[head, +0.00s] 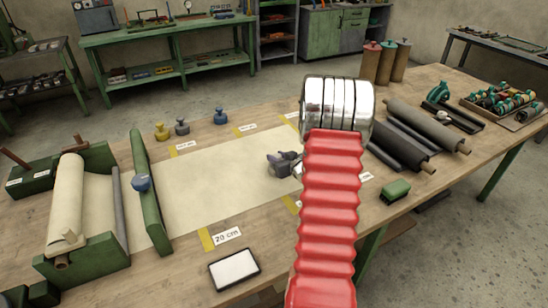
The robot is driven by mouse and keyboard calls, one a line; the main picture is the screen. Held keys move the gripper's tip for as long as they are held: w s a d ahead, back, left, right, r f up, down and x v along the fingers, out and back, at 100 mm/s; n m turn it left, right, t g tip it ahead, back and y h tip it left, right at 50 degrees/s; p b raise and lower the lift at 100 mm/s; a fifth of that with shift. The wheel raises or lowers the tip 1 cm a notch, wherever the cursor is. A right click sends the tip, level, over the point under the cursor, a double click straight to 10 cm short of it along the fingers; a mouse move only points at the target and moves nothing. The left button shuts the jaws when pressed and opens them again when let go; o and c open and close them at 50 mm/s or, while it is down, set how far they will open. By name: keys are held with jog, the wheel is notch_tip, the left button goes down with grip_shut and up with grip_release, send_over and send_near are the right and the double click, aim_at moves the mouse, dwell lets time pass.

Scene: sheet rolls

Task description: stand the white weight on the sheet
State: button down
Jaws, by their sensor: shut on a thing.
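My gripper (284,161) is over the right part of the pale sheet (220,180), with its dark jaws pointing left. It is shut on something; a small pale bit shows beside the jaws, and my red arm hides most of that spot. No white weight stands clear in view, so the held thing seems to be it. I cannot tell how high it is above the sheet. The sheet lies flat, running from the roll at the left under a green bar (150,210).
Yellow (161,131), grey (182,127) and blue (220,116) weights stand behind the sheet. A white-topped tray (234,269) lies in front. A green block (395,190) and dark rolls (428,125) are at the right. The sheet's left and middle are clear.

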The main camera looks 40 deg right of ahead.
jog(key=c, duration=1.4)
grip_release()
jog(key=shift+f, duration=0.1)
jog(key=shift+o, duration=0.2)
jog(key=v, duration=1.2)
jog(key=w+a+r+g+h, duration=0.1)
jog(key=w+a+r+g, duration=0.25)
jog(key=a+r, duration=1.2)
jog(key=s+a+n+g+y, duration=0.1)
jog(key=s+a, duration=0.4)
jog(key=a, duration=0.4)
jog(key=s+a+n+g+y, duration=0.1)
jog(key=s+a+y, duration=0.1)
jog(key=s+a, duration=0.4)
jog(key=s+a+r+n+g+y, duration=0.1)
jog(key=s+a, duration=0.5)
jog(key=a, duration=0.6)
jog(key=shift+a+n+g+y, duration=0.2)
jog(key=shift+n+g+y, duration=0.15)
jog(key=shift+y, duration=0.25)
